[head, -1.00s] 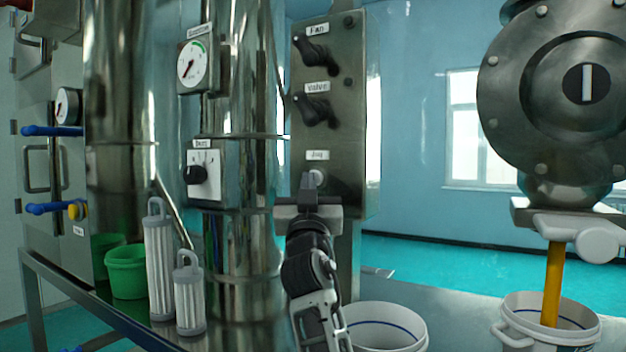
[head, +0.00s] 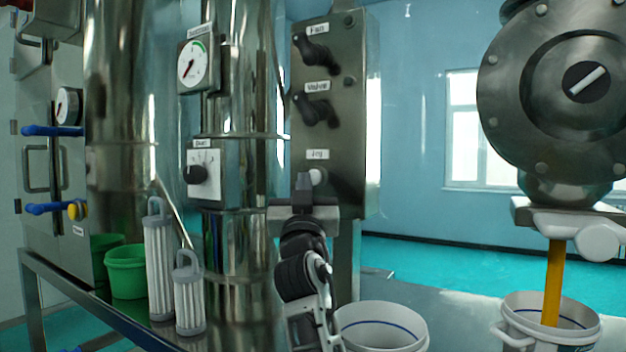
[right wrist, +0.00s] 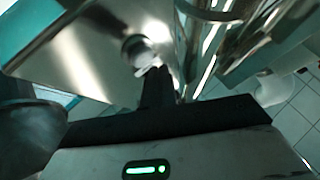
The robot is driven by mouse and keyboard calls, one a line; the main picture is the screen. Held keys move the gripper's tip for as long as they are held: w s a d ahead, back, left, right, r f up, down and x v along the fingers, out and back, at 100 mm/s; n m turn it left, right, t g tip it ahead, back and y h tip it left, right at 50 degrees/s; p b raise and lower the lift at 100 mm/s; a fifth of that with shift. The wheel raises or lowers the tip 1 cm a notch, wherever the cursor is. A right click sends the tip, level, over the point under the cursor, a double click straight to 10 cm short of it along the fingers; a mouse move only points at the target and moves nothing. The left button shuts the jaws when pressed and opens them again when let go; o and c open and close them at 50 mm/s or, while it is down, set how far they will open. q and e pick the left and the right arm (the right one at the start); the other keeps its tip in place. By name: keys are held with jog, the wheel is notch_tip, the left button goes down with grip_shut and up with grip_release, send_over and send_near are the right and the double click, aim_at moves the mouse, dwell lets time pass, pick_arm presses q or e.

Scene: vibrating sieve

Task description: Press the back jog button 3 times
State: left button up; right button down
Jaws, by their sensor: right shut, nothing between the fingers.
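The panel (head: 345,110) carries a label reading Jog (head: 317,154). Below it sits the pale round jog button (head: 318,176). My right gripper (head: 304,182) points up the picture with its fingers together and empty. Its tips are just left of the button in the head view and partly overlap its edge. In the right wrist view the closed fingers (right wrist: 157,88) end close to the pale button (right wrist: 146,62); I cannot tell whether they touch it. My left gripper is not in view.
Fan knob (head: 316,52) and Valve knob (head: 316,108) sit higher on the panel. A steel column with a dial box (head: 205,172) stands left. A white bucket (head: 380,325) is below right. A round valve housing (head: 510,85) with a yellow stream hangs at right.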

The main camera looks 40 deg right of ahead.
jog(key=shift+a, duration=0.1)
jog(key=a, duration=0.1)
jog(key=s+a, duration=0.1)
jog(key=a, duration=0.1)
jog(key=s+a+b, duration=0.1)
jog(key=shift+a, duration=0.25)
dwell(0.9)
